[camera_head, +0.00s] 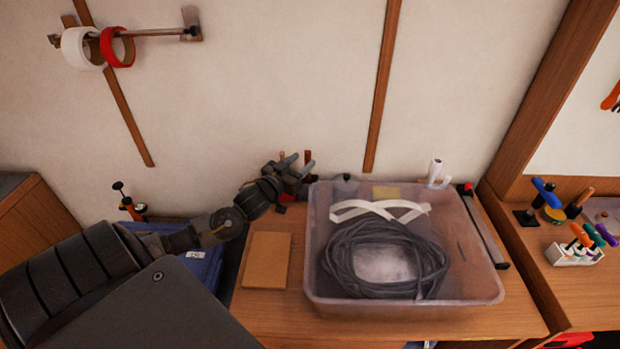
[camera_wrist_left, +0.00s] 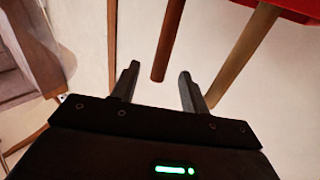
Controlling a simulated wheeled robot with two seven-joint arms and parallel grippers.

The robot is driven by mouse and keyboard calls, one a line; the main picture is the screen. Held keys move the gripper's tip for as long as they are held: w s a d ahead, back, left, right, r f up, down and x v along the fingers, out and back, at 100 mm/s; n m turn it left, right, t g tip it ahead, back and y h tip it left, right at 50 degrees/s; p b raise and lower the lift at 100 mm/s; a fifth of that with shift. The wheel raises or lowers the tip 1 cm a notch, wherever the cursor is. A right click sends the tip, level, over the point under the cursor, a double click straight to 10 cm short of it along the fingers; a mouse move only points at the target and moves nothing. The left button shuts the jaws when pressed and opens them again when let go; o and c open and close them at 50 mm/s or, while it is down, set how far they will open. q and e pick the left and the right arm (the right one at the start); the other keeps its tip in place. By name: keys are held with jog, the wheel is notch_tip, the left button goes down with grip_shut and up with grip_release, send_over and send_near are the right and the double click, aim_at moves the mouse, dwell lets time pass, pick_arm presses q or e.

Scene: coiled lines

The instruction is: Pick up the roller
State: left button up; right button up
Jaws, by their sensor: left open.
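My left gripper (camera_head: 297,164) is open at the back of the wooden bench, left of the plastic bin. A dark brown handle (camera_head: 307,155) and a lighter one (camera_head: 282,156) stand up close to it. In the left wrist view, the dark brown handle (camera_wrist_left: 167,45) shows between the open fingers (camera_wrist_left: 159,70), its end near the tips; the lighter handle (camera_wrist_left: 248,45) is to the right. Whether either belongs to the roller I cannot tell; their far ends are hidden. A white roller-like piece (camera_head: 434,170) stands behind the bin. My right gripper is not in view.
The translucent bin (camera_head: 480,289) holds a coiled dark cable (camera_head: 345,262) and white strips (camera_head: 380,209). A tan board (camera_head: 267,260) lies left of it, with a blue crate (camera_head: 195,268) further left. Tape rolls (camera_head: 83,48) hang on the wall. Tools stand on the right bench (camera_head: 590,290).

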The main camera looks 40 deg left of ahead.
pick_arm(q)
jog(key=shift+w+f, duration=0.1)
jog(key=shift+w, duration=0.7)
jog(key=shift+s, duration=0.1)
jog(key=shift+c, duration=0.4)
grip_shut()
